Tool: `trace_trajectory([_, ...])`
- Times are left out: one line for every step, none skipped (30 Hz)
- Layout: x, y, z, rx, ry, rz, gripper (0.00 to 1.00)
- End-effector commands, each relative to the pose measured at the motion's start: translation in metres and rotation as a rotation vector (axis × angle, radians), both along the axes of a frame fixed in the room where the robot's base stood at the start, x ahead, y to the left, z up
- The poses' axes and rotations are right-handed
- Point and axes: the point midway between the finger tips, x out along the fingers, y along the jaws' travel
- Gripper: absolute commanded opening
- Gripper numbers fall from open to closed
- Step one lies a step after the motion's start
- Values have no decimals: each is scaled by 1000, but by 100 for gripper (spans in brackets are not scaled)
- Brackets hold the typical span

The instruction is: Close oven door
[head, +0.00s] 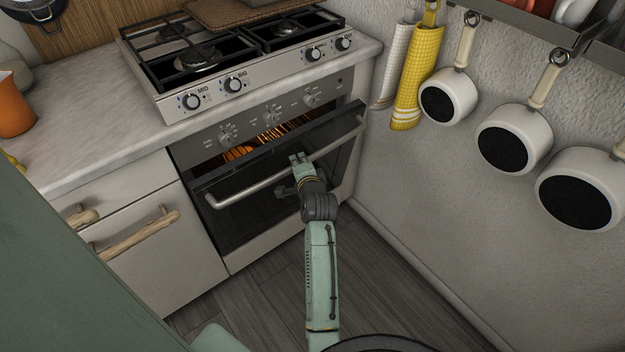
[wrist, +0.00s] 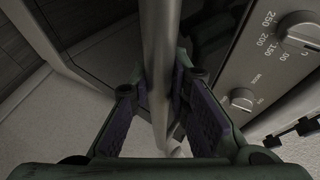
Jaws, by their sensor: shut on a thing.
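The oven door (head: 262,200) is partly open, tilted outward at its top, with a lit orange interior showing through the gap above it. A metal bar handle (head: 245,193) runs along the door's upper front. My gripper (head: 299,163) is at the middle of this handle. In the wrist view, the handle (wrist: 160,60) passes between the two fingers of my gripper (wrist: 160,98), which are closed around it. The oven's control panel with knobs (wrist: 242,99) is at the right of that view. The fingertips are partly hidden in the head view.
A gas stove (head: 235,62) sits above the oven. Drawers with driftwood handles (head: 135,232) are at the left. White pans (head: 514,138) and a yellow cloth (head: 412,85) hang on the right wall. Floor (head: 275,290) is clear before the oven.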

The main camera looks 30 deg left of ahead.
Motion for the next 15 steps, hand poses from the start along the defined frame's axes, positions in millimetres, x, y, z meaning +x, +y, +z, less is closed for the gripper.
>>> trace_trajectory([6, 11, 10, -11, 1, -3, 0])
trace_trajectory([8, 16, 12, -24, 6, -4, 0])
trace_trajectory([9, 23, 13, -42, 12, -3, 0])
trace_trajectory([11, 28, 15, -54, 16, -4, 0])
trace_trajectory([13, 32, 15, -67, 20, -3, 0])
trace_trajectory([14, 38, 17, -82, 23, -3, 0])
trace_trajectory([16, 42, 17, -91, 28, -3, 0])
trace_trajectory([17, 46, 18, -100, 31, -4, 0])
trace_trajectory([18, 51, 19, -112, 35, -3, 0])
trace_trajectory([19, 54, 19, -120, 38, -2, 0])
trace_trajectory([20, 56, 19, -126, 40, -3, 0])
trace_trajectory([21, 59, 20, -135, 43, -3, 0])
trace_trajectory([21, 61, 19, -140, 46, -3, 0])
trace_trajectory([21, 62, 18, -143, 47, -3, 0])
trace_trajectory([21, 61, 18, -142, 47, -3, 0])
